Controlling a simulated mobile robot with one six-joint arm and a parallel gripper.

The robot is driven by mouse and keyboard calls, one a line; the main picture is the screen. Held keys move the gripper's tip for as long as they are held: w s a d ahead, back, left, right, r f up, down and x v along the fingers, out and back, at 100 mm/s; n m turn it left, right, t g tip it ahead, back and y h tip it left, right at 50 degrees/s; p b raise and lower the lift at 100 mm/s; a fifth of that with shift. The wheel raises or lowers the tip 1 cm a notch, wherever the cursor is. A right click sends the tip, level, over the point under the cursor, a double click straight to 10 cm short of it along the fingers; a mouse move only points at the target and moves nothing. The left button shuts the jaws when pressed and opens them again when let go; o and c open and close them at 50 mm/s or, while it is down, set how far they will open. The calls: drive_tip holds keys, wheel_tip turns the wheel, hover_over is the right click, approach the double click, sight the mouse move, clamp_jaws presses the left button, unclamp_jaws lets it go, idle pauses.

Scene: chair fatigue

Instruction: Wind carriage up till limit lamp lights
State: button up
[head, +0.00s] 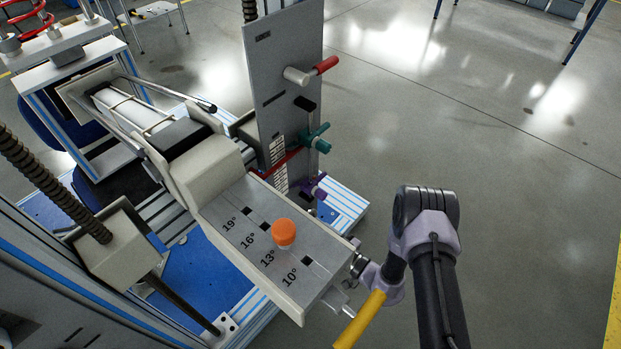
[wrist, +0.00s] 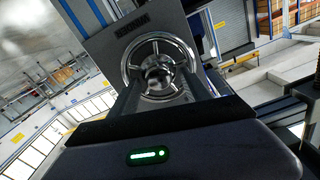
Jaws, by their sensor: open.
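A silver spoked handwheel (wrist: 160,45) sits on a grey plate straight ahead in the wrist view. My gripper (wrist: 168,82) is open, its dark fingers pointing at the lower part of the wheel. I cannot tell whether they touch it. In the head view my arm reaches the near end of the sloping plate (head: 250,225), and the gripper's fingers cannot be made out there. The plate carries marks 19°, 16°, 13° and 10°, with an orange knob (head: 283,232) by 13°. I cannot pick out the carriage or a limit lamp with certainty.
An upright grey plate (head: 285,90) carries a red-gripped lever (head: 325,65), a green knob (head: 315,135) and a purple knob (head: 314,187). A yellow bar (head: 362,320) shows beside my arm. A threaded column (head: 50,185) stands at left. The floor (head: 480,150) at right is clear.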

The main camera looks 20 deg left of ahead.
drive_tip(key=v, duration=0.3)
drive_tip(key=shift+d+f, duration=0.1)
drive_tip(key=shift+d, duration=0.05)
drive_tip(key=shift+s, duration=0.1)
drive_tip(key=n, duration=1.8)
drive_tip(key=shift+s+f+n+b, duration=0.25)
drive_tip(key=shift+s+n+b, duration=0.05)
drive_tip(key=shift+n, duration=0.1)
